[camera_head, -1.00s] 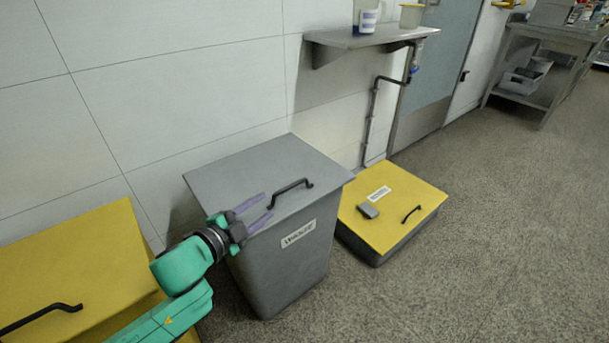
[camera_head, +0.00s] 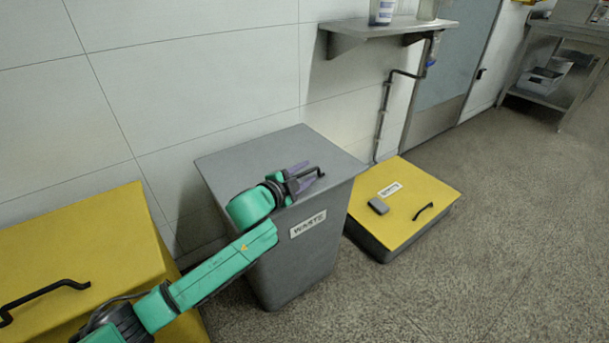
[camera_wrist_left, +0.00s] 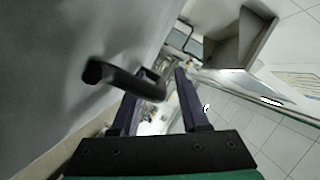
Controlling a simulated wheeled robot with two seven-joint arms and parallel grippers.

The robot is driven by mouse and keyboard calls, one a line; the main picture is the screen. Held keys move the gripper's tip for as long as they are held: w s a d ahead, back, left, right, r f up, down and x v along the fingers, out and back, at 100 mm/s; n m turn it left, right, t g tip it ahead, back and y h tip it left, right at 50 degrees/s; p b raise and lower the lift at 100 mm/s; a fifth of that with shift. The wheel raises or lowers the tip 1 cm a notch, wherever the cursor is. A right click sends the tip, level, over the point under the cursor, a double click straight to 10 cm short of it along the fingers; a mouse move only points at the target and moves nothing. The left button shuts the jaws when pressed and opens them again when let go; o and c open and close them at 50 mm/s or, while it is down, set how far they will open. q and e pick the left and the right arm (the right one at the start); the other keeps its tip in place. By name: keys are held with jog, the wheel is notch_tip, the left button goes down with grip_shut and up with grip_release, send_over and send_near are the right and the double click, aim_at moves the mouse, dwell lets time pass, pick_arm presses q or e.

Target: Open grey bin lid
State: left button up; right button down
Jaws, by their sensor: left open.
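The grey bin (camera_head: 300,255) carries a white WASTE label, and its flat grey lid (camera_head: 270,155) is closed. A dark bar handle sits near the lid's front edge, partly hidden by my gripper in the head view; it also shows as a black handle (camera_wrist_left: 125,79) in the left wrist view. My left gripper (camera_head: 306,177) is open, its purple fingers at the handle. In the wrist view the handle's end reaches toward the gap between the fingers; I cannot tell whether they touch. My right gripper is out of view.
A yellow-lidded bin (camera_head: 75,235) is at the left. A wall shelf (camera_head: 385,29) hangs behind. The floor at front right is clear.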

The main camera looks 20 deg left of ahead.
pick_arm(q)
grip_shut()
dwell(1.4)
